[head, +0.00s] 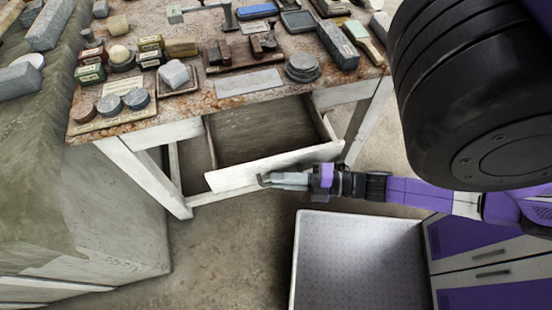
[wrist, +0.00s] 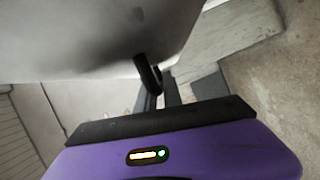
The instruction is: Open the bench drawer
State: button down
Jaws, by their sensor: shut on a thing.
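The bench drawer (head: 275,165) is pulled well out from under the bench top, and its inside looks empty in the head view. Its white front panel also fills the upper left of the wrist view (wrist: 100,40). A dark handle (wrist: 148,74) sticks out from the panel. My gripper (head: 264,180) is at the drawer front, shut on the handle. In the wrist view my gripper (wrist: 165,98) shows its dark fingers reaching to the handle. The exact contact is partly hidden by the fingers.
The worn bench (head: 160,118) carries small boxes, discs, stones and tools. A stone block (head: 110,215) stands to the left. A grey metal tray surface (head: 355,260) and purple cabinet fronts, parts of my base, lie in front. Floor (head: 230,255) is bare below the drawer.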

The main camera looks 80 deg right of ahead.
jog(key=shift+s+a, duration=0.3)
jog(key=shift+a, duration=0.25)
jog(key=c, duration=1.5)
grip_release()
jog(key=shift+s+r+b, duration=0.15)
jog(key=shift+s+b, duration=0.1)
jog(key=shift+s, duration=1.7)
jog(key=shift+s+r+b, duration=0.1)
jog(key=shift+s+b, duration=0.1)
jog(key=shift+s, duration=1.75)
jog(key=shift+w+r, duration=0.1)
jog(key=w+a+r+m, duration=0.3)
jog(key=a+r+m, duration=0.1)
jog(key=m, duration=0.1)
jog(key=w+a+r+m+g, duration=0.1)
jog(key=w+a+r+m, duration=0.2)
jog(key=a+r+m, duration=0.1)
jog(key=w+a+r+m+g, duration=0.1)
jog(key=w+a+r+m, duration=0.3)
jog(key=r+m, duration=0.2)
jog(key=shift+a+r+m+p, duration=0.25)
jog(key=shift+a+m+p, duration=0.1)
jog(key=shift+m+p, duration=0.05)
